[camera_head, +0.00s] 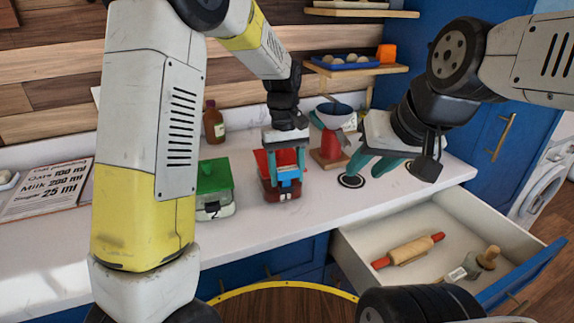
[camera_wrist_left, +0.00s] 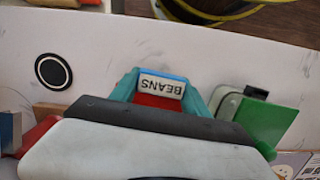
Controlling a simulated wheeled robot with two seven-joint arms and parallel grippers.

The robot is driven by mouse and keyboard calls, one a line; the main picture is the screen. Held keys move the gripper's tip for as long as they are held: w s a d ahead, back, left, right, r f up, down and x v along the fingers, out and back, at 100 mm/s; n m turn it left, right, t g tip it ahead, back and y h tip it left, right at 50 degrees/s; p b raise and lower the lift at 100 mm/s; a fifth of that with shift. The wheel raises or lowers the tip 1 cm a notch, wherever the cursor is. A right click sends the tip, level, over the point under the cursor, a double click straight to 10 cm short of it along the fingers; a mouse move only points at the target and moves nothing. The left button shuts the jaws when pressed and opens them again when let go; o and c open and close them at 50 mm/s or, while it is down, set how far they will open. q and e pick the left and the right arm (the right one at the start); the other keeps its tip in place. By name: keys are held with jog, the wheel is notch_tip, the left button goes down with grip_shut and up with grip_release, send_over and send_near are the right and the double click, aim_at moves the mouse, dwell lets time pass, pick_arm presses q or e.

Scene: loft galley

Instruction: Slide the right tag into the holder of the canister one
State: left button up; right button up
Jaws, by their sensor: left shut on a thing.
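My left gripper (camera_head: 287,172) is shut on a blue tag (camera_head: 289,174), held at the front of a red-lidded canister (camera_head: 268,180). In the left wrist view, the tag's white face (camera_wrist_left: 161,87) reads BEANS, upside down, between the teal fingers, with red showing below it. The fingers hide the holder, so I cannot tell whether the tag is in it. A green-lidded canister (camera_head: 213,178) stands to the left; it also shows in the left wrist view (camera_wrist_left: 268,120). My right gripper (camera_head: 370,166) is open and empty above the counter, right of the red canister.
A recipe board (camera_head: 45,190) lies at the left of the counter (camera_head: 250,227). A brown bottle (camera_head: 213,123), a blue bowl (camera_head: 334,112) and a red object (camera_head: 331,146) stand behind. An open drawer (camera_head: 435,215) holds a rolling pin (camera_head: 408,251) and another tool.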

dwell(0.5)
pick_arm(q)
jog(key=o, duration=1.4)
jog(key=shift+o, duration=0.5)
jog(key=o, duration=0.4)
jog(key=shift+r, duration=3.5)
